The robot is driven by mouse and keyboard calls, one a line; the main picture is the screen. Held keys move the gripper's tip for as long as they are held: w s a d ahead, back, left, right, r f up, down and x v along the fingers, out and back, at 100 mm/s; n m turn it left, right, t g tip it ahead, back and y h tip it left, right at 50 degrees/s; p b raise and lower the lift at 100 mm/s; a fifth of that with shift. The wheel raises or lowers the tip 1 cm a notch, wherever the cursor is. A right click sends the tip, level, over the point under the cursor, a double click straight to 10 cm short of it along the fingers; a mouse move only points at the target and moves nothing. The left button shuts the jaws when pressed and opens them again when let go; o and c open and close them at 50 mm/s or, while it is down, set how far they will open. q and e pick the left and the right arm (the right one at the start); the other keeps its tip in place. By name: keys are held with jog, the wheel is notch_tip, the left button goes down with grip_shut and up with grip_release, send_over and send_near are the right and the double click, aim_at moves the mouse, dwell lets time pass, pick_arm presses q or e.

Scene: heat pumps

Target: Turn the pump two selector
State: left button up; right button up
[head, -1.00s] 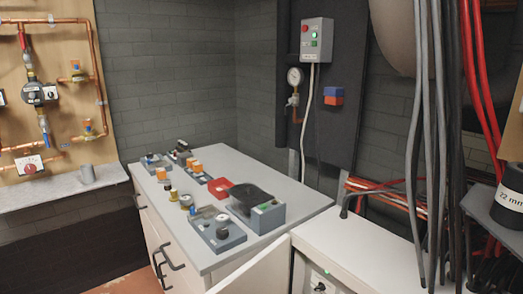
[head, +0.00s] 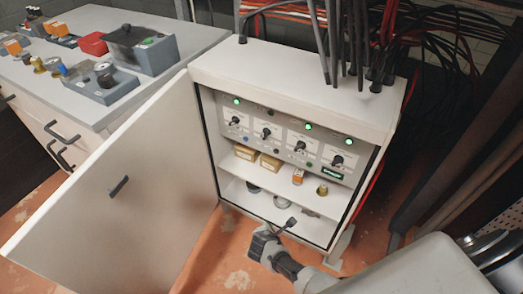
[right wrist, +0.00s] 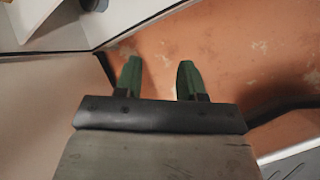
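The open white cabinet (head: 295,70) holds a panel with several black rotary selectors in a row: the first (head: 236,120), the second (head: 266,133), the third (head: 300,147) and the fourth (head: 338,160). Their labels are too small to read, so I cannot tell which is pump two. My right gripper (head: 287,225) is low in front of the cabinet's bottom, below the selectors and apart from them. In the right wrist view my right gripper (right wrist: 158,80) has two green fingers apart, with nothing between them. My left gripper is not in view.
The open cabinet door (head: 120,180) stands out to the left. Shelves below hold yellow boxes (head: 258,158) and small parts. A grey-topped bench (head: 165,75) is at the upper left; cables hang at the upper right. Orange floor (head: 235,255) lies below.

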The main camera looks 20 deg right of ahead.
jog(key=w+r+n+t+h+b, duration=0.4)
jog(key=w+r, duration=0.3)
jog(key=w, duration=0.4)
jog(key=n+t+h+b, duration=0.1)
jog(key=n+h+b, duration=0.1)
jog(key=h+b, duration=0.4)
send_near(263, 134)
jog(key=shift+y, duration=0.4)
jog(key=b+x, duration=0.1)
jog(key=x, duration=0.2)
jog(key=b+x, duration=0.2)
jog(key=x, duration=0.2)
jog(key=shift+d+r, duration=0.2)
jog(key=shift+d, duration=0.15)
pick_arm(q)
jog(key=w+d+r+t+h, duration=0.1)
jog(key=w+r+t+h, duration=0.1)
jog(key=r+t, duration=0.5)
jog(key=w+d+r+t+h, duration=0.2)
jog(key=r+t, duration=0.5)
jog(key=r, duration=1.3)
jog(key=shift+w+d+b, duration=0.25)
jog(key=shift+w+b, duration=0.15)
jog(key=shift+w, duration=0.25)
pick_arm(e)
jog(key=shift+x, duration=0.85)
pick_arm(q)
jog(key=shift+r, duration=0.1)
pick_arm(e)
jog(key=shift+r, duration=0.1)
